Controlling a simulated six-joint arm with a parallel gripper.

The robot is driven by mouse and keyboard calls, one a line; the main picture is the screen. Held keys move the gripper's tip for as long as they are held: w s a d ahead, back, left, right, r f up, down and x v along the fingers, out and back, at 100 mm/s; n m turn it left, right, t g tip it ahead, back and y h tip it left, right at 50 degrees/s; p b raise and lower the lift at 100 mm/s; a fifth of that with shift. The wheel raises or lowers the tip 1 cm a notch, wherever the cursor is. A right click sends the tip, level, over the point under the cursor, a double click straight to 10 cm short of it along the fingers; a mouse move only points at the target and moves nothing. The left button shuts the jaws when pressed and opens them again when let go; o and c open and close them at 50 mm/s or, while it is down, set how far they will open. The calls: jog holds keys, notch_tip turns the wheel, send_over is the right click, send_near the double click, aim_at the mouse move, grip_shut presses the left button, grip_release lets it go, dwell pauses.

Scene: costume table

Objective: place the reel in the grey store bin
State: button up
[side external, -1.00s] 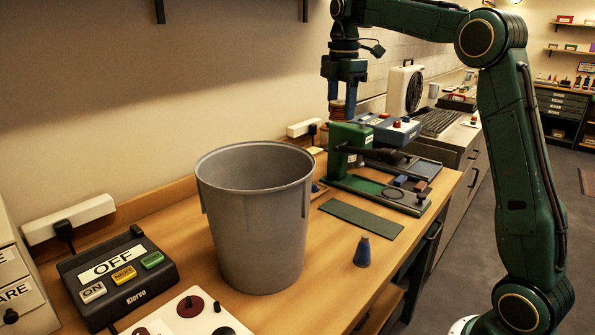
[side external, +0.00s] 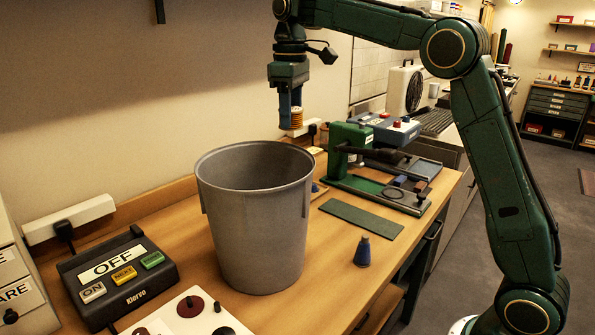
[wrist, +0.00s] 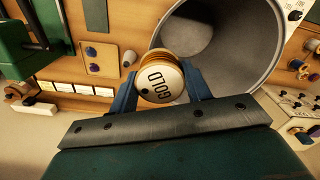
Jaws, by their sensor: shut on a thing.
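The reel (wrist: 159,80) is a gold thread spool with a white end labelled "GOLD". My gripper (wrist: 160,88) is shut on it, with a blue finger on each side. In the side external view the reel (side external: 296,117) hangs upright in my gripper (side external: 291,110), above and behind the right part of the grey bin's rim. The grey store bin (side external: 255,235) is a tall open tub standing on the wooden table. In the wrist view its open mouth (wrist: 225,45) lies just beyond the reel, up and to the right. The visible part of its inside looks empty.
A control box (side external: 118,275) with an OFF display stands left of the bin. A green press (side external: 350,150) stands to the right. A white power strip (side external: 68,219) runs along the wall.

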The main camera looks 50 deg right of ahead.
jog(key=w+a+m, duration=0.1)
jog(key=a+m, duration=0.5)
jog(key=a, duration=0.2)
notch_tip(320, 180, down, 11)
jog(key=shift+w, duration=0.2)
jog(key=shift+f, duration=0.2)
notch_tip(320, 180, down, 20)
jog(key=shift+r, duration=0.15)
dwell(1.1)
jog(key=o, duration=1)
notch_tip(320, 180, up, 12)
dwell(0.4)
